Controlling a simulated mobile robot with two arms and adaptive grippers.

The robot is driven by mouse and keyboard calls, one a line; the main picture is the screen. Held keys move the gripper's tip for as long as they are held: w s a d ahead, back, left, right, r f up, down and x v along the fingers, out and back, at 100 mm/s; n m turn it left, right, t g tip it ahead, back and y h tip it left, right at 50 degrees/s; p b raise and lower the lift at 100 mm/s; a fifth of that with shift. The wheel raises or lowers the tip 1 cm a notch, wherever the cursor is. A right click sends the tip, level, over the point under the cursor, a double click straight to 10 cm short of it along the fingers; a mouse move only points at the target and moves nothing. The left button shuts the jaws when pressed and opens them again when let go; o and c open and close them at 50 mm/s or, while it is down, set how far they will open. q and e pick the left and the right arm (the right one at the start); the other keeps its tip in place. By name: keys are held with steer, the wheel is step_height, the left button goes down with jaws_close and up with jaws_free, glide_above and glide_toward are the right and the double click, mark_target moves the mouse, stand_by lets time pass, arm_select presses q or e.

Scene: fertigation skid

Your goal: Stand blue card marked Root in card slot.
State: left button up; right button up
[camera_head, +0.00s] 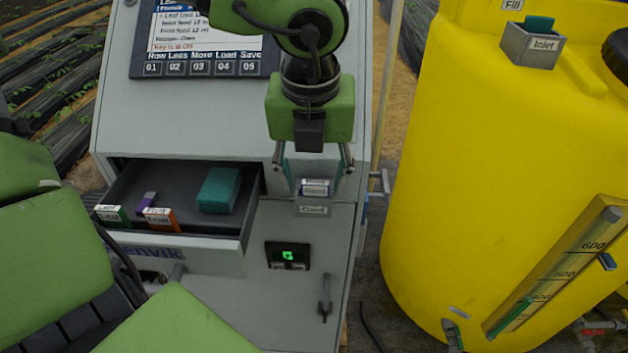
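My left gripper (314,186) points down in front of the cabinet, at the centre. Its two fingers are spread wide, one on each side of a small blue-grey card (316,182) with a white label. The label's word is too small to read. The card appears upright in a small grey card slot (314,202) on the cabinet front, whose own label shows just below the card's. I see no clear contact between the fingers and the card. My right gripper is not in view.
An open drawer (240,241) at left holds a teal block (217,190), a small purple piece and labelled green and orange cards. A screen panel (206,38) is above.

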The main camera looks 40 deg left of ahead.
arm_select(q)
step_height(320, 180, up, 10)
steer(key=s+d, duration=0.1)
steer(key=shift+s+r, duration=0.2)
steer(key=shift+s, duration=0.2)
